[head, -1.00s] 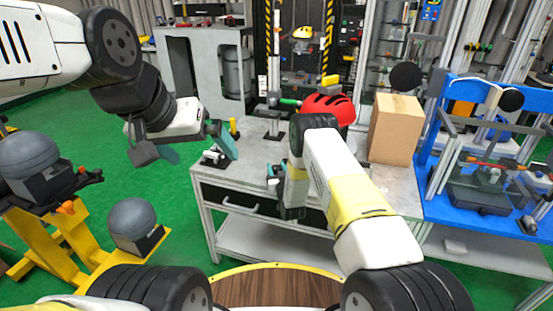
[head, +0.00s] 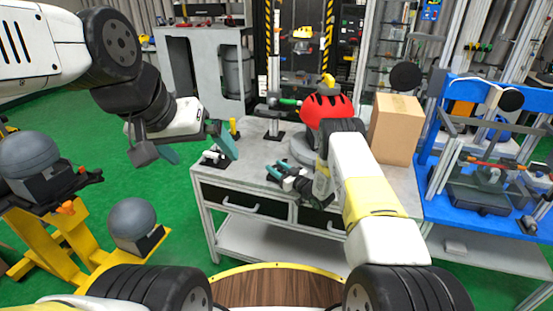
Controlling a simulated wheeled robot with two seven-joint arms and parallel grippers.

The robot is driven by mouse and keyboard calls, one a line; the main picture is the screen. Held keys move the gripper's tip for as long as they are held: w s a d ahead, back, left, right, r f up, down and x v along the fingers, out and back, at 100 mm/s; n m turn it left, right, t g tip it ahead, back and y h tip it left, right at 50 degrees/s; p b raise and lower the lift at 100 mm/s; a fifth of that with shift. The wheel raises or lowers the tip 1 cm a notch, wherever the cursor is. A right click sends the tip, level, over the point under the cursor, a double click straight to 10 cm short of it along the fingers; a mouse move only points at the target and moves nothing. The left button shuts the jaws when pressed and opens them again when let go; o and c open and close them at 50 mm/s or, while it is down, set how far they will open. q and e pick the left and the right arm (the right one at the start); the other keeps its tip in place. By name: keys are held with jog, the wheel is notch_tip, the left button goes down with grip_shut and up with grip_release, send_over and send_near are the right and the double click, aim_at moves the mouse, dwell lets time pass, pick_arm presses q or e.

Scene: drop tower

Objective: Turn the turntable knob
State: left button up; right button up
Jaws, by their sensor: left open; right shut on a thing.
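A red helmet (head: 323,108) with dark vents sits on the grey turntable (head: 301,150) on the grey workbench. My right arm covers part of both. My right gripper (head: 276,172) is low at the front of the bench top, in front of and left of the turntable. Its teal fingertips are shut on what seems to be the turntable knob, which the gripper hides. My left gripper (head: 192,150) is open and empty, above the floor and the bench's left corner, its jaws wide apart.
A cardboard box (head: 396,129) stands on the bench right of the helmet. A small fixture with a yellow knob (head: 233,127) is at the bench's left edge. A stand with a green handle (head: 289,102) is behind. A blue bench (head: 480,210) adjoins on the right.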

aim_at(280, 170)
dwell(0.5)
jog(key=o, duration=1.3)
jog(key=shift+o, duration=0.2)
jog(key=shift+v, duration=3.85)
jog(key=shift+d, duration=0.1)
jog(key=shift+w, duration=0.1)
